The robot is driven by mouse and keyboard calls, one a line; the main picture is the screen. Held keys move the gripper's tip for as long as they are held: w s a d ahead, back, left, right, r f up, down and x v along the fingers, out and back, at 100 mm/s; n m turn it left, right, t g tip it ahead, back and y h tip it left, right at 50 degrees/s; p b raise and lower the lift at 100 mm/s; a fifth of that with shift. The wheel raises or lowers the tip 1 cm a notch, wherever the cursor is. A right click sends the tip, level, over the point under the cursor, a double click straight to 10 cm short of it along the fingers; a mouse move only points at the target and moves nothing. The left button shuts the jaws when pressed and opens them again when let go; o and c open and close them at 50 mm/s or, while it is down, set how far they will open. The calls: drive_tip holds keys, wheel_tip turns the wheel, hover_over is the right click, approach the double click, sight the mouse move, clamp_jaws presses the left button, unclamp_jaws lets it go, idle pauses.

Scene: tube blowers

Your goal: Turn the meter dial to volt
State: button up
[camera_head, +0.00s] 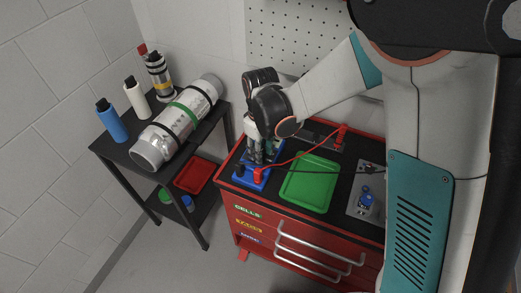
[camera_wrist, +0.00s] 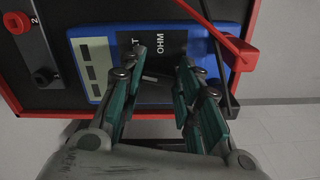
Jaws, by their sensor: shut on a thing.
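The blue meter (camera_wrist: 83,73) lies under my gripper in the wrist view, with a pale display (camera_wrist: 94,72) at left and a dark face lettered OHM, beside a partly covered label ending in T. It also shows as a blue edge in the head view (camera_head: 247,182). My gripper (camera_wrist: 161,62) points down at the meter's dark face, its green-padded fingers on either side of the dial (camera_wrist: 152,77). The fingers are shut on the dial, which is mostly hidden between them. Its pointing direction is unclear. In the head view, my gripper (camera_head: 260,153) covers most of the meter.
A red plug (camera_wrist: 237,48) with a lead sits at the meter's right end in the wrist view. A green tray (camera_head: 309,182) lies beside the meter on the red cabinet (camera_head: 283,226). A black shelf (camera_head: 121,157) with a metal cylinder and bottles stands at left.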

drive_tip(key=m, duration=0.5)
drive_tip(key=shift+s+m+b, duration=0.1)
drive_tip(key=shift+m+b, duration=0.3)
idle(0.4)
drive_tip(key=o, duration=1.1)
wheel_tip(320, 180, up, 12)
